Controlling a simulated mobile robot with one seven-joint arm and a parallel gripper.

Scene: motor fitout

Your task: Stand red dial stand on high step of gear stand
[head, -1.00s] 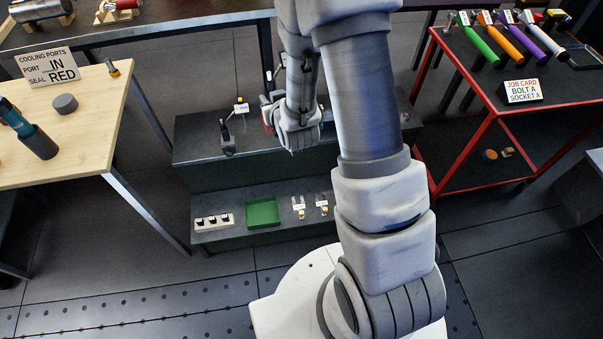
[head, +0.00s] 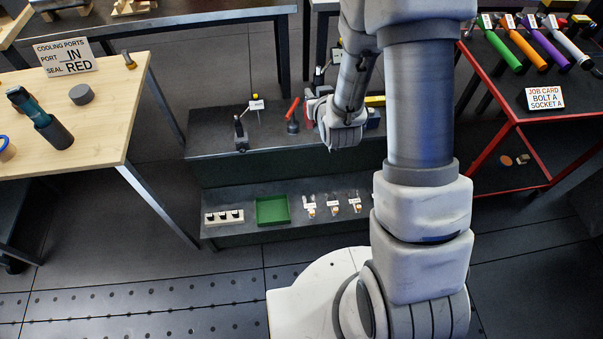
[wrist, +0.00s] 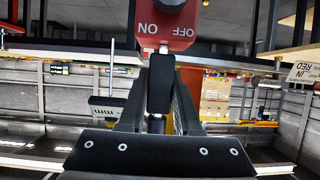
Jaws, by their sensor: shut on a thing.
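The red dial stand (wrist: 165,28) is large at the top of the wrist view. It has a red plate marked ON and OFF, a dark knob and a black post. My gripper (wrist: 158,105) is shut on the post. In the head view my gripper (head: 325,108) is over the right part of the gear stand's high step (head: 215,141), and a bit of red (head: 310,103) shows at its left. The stand's base is hidden, and I cannot tell whether it touches the step. The low step (head: 240,232) is below in front.
On the high step stand a black lever stand (head: 240,135), a red-handled lever (head: 292,115) and a yellow-topped item (head: 375,101). The low step holds a green tray (head: 271,210), a white switch block (head: 224,217) and small tagged parts. A wooden table (head: 100,130) is left, a red-framed bench (head: 500,85) right.

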